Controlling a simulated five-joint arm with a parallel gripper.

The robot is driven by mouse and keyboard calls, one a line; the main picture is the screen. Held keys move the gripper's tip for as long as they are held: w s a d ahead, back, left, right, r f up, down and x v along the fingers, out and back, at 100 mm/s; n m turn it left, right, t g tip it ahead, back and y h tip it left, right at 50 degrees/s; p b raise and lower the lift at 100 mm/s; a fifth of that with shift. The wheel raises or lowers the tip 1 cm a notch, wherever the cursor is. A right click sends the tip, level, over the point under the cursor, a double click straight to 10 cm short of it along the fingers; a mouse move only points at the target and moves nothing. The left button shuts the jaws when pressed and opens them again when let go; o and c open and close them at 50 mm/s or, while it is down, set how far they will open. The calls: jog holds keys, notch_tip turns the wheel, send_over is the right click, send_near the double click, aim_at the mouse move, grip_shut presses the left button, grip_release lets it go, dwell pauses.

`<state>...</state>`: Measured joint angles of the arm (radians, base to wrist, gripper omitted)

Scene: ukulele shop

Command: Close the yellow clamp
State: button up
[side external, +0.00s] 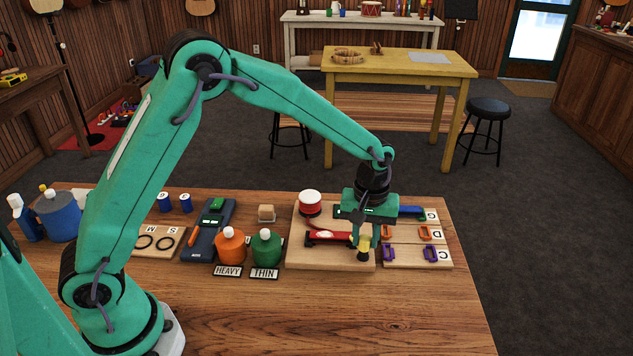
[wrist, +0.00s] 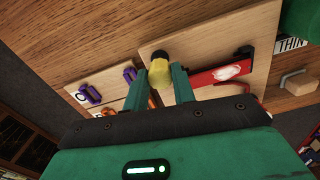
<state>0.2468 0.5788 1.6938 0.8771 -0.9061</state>
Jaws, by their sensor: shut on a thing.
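My gripper (side external: 365,238) points down over the front right part of a wooden board (side external: 315,260). In the wrist view its two green fingers (wrist: 169,80) are on either side of a yellow piece with a dark end (wrist: 160,67), the yellow clamp's visible part. The same yellow piece (side external: 363,246) shows below my gripper in the side view. My gripper is shut on it. The rest of the clamp is hidden by my fingers and wrist.
A red drum-shaped thing with a white top (side external: 310,203) stands on the board's back left. A second board (side external: 418,262) with orange and purple clips lies close on the right. Orange (side external: 230,247) and green (side external: 266,248) bottles stand left. The table's front is clear.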

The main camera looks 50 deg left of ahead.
aim_at(366, 238)
dwell(0.4)
jog(key=o, duration=1)
jog(key=shift+r, duration=3.95)
